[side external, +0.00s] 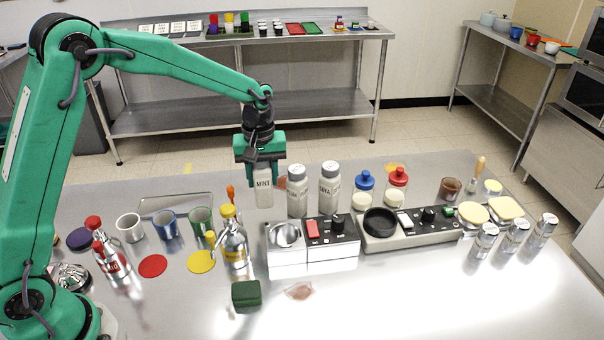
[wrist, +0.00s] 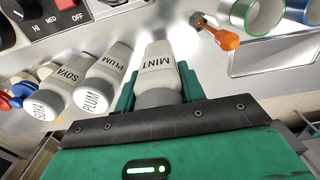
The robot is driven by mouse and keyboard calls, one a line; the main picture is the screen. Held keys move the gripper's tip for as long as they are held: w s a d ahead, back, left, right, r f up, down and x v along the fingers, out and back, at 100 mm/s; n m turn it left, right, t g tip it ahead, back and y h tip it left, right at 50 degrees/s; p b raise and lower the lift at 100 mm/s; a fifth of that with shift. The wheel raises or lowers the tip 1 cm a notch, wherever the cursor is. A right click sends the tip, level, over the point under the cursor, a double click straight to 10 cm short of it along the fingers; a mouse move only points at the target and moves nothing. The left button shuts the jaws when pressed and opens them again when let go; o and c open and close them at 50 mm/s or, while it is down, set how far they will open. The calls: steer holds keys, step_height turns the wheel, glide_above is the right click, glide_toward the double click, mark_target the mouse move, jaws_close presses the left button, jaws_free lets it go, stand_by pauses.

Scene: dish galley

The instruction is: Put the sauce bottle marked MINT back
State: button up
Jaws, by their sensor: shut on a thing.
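The sauce bottle marked MINT (side external: 264,188) is pale grey with dark letters. My gripper (side external: 260,172) is shut around its upper part from above. In the wrist view the MINT bottle (wrist: 157,68) sits between the green fingers, its grey cap towards the palm. It looks upright, at the left of two similar bottles and apart from them. The bottle marked PLUM (side external: 297,190) is nearest, then the bottle marked SOYA (side external: 329,188); both stand upright. I cannot tell whether the MINT bottle's base touches the steel table.
An orange-handled tool (side external: 230,192) lies close to the left of the MINT bottle. In front stand a yellow-capped bottle (side external: 233,243) and a control box with a red switch (side external: 331,237). Blue (side external: 364,188) and red-lidded (side external: 397,188) jars stand to the right. A green cup (side external: 201,221) stands left.

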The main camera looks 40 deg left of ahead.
mark_target(264, 189)
steer(key=shift+f, duration=2)
steer(key=shift+f, duration=0.1)
steer(key=o, duration=1.2)
step_height(264, 189, up, 12)
steer(key=shift+r, duration=0.1)
